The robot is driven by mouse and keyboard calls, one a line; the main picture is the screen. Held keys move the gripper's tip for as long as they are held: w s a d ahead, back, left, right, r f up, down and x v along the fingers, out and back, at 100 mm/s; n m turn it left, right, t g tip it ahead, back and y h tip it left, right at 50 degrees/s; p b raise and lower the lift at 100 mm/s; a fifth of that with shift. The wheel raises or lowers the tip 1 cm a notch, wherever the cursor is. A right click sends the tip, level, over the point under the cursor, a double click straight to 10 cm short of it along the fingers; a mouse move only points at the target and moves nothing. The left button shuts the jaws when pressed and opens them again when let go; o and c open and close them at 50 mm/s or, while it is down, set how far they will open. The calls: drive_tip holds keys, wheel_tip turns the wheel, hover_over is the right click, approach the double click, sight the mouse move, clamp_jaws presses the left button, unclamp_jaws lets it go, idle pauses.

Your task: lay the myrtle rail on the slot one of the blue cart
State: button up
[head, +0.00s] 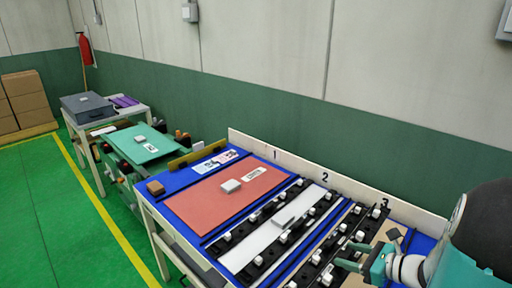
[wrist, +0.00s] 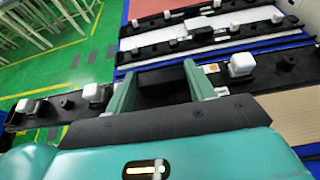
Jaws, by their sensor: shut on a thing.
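My gripper (head: 362,262) is at the right end of the blue cart (head: 190,207). Its teal fingers are shut on a black rail (wrist: 65,103), which runs crosswise through the jaws in the wrist view. The rail carries white clips and a small orange-marked patch; no myrtle colour is plain on it. Part of it is hidden behind the gripper. The number 1 (head: 275,155) stands on the cart's back board, with a red panel (head: 205,203) in front of it. I cannot tell exactly where slot one's edges lie, or the rail's height above the cart.
Black rails with white clips flank a white panel (head: 262,240) in the middle of the cart. A brown panel (wrist: 298,110) lies beside the held rail. A small white block (head: 231,186) sits on the red panel. A green-topped cart (head: 150,151) stands farther left.

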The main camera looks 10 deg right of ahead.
drive_tip(key=w+a+m+t+h, duration=0.2)
drive_tip(key=w+a+m+h, duration=0.2)
drive_tip(key=w+a, duration=0.9)
drive_tip(key=a, duration=0.4)
drive_tip(key=shift+w+a, duration=0.35)
drive_tip(key=shift+a, duration=0.05)
drive_tip(key=shift+d, duration=0.15)
